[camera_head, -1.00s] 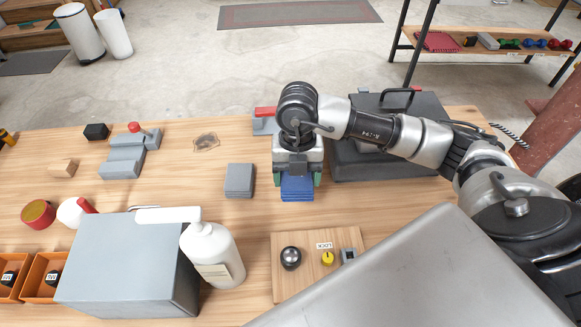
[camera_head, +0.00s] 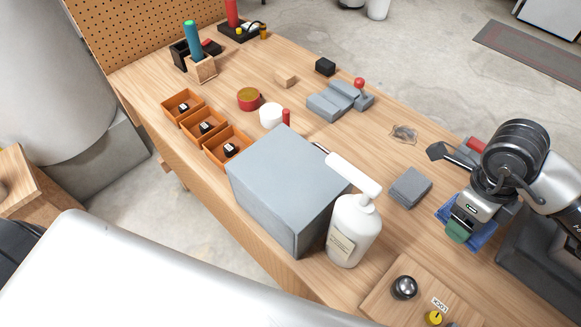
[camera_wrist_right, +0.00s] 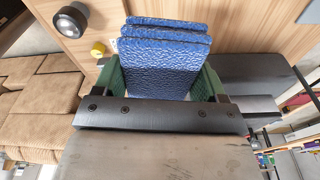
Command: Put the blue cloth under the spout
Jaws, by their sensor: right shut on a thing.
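My right gripper (camera_head: 463,226) is shut on the folded blue cloth (camera_head: 484,241), to the right of a grey pad. In the right wrist view the cloth (camera_wrist_right: 165,42) is a stack of folded layers between the gripper's green finger pads (camera_wrist_right: 160,75). I cannot tell whether the cloth touches the table. The white pump bottle (camera_head: 355,232) stands left of the gripper, beside a grey box. Its white spout (camera_head: 350,173) reaches to the upper left, over the box's edge. My left gripper is not in view.
The grey box (camera_head: 285,185) stands beside the bottle. The grey pad (camera_head: 408,187) lies between bottle and gripper. A wooden board (camera_head: 395,303) with a knob is at the front. Orange bins (camera_head: 222,147) and a grey lever fixture (camera_head: 340,100) are farther left.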

